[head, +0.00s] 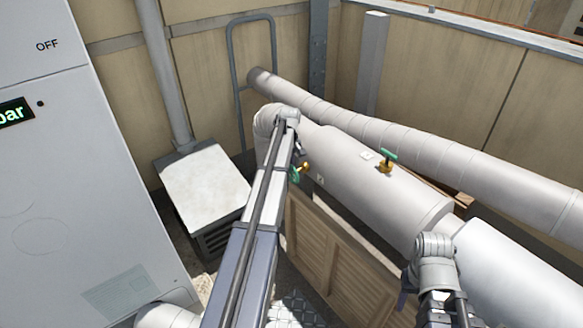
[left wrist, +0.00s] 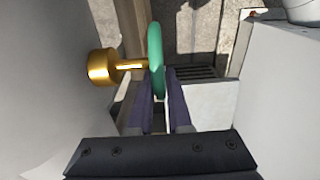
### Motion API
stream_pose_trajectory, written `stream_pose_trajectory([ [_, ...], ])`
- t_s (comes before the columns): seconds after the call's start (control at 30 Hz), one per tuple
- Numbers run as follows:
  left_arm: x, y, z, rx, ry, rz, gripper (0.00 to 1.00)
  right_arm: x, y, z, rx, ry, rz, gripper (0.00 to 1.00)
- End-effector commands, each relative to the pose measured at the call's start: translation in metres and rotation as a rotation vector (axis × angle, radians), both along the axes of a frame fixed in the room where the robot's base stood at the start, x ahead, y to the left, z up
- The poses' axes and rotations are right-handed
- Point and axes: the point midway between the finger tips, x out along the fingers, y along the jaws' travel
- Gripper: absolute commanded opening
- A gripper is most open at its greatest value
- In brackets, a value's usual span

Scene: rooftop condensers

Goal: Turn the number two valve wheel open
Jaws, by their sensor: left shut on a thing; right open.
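A green valve wheel on a brass stem shows at the near side of the big grey pipe in the head view (head: 295,175), partly hidden by my left arm. My left gripper (head: 299,151) is at this wheel. In the left wrist view, the two dark fingers of my left gripper (left wrist: 160,82) are shut on the rim of the green wheel (left wrist: 155,45), seen edge-on, with its brass stem (left wrist: 103,66) to the left. A second green valve wheel (head: 389,155) stands on top of the pipe, untouched. The valve numbers cannot be read. My right gripper (head: 404,288) is open and empty at lower right.
The thick grey pipe (head: 375,190) runs diagonally, with a thinner pipe (head: 440,150) behind it. A slatted wooden panel (head: 335,255) stands below. A white-topped box (head: 200,180) is left of my left arm. A grey cabinet (head: 80,190) with a green display fills the left.

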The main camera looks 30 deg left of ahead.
Motion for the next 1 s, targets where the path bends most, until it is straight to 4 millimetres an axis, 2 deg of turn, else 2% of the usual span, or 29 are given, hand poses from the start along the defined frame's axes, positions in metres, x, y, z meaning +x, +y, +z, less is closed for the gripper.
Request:
stream_pose_trajectory([
  [0.03, -0.0015, -0.0061, -0.0002, -0.010, 0.005, -0.003, 0.00, 0.0000, 0.0000, 0.0000, 0.000, 0.000, 0.000, 0.50],
  [0.67, -0.0015, -0.0061, -0.0003, -0.010, 0.005, -0.003, 0.00, 0.0000, 0.0000, -0.0001, 0.000, 0.000, 0.000, 0.50],
  [0.7, -0.0015, -0.0061, -0.0003, -0.010, 0.005, -0.003, 0.20, 0.0000, 0.0000, -0.0001, 0.000, 0.000, 0.000, 0.50],
  [0.93, -0.0009, -0.0037, -0.0001, -0.006, 0.003, -0.002, 0.46, 0.0000, 0.0000, -0.0001, 0.000, 0.000, 0.000, 0.50],
  [1.0, -0.0008, -0.0030, -0.0002, -0.006, 0.002, -0.001, 0.47, 0.0000, 0.0000, -0.0001, 0.000, 0.000, 0.000, 0.50],
])
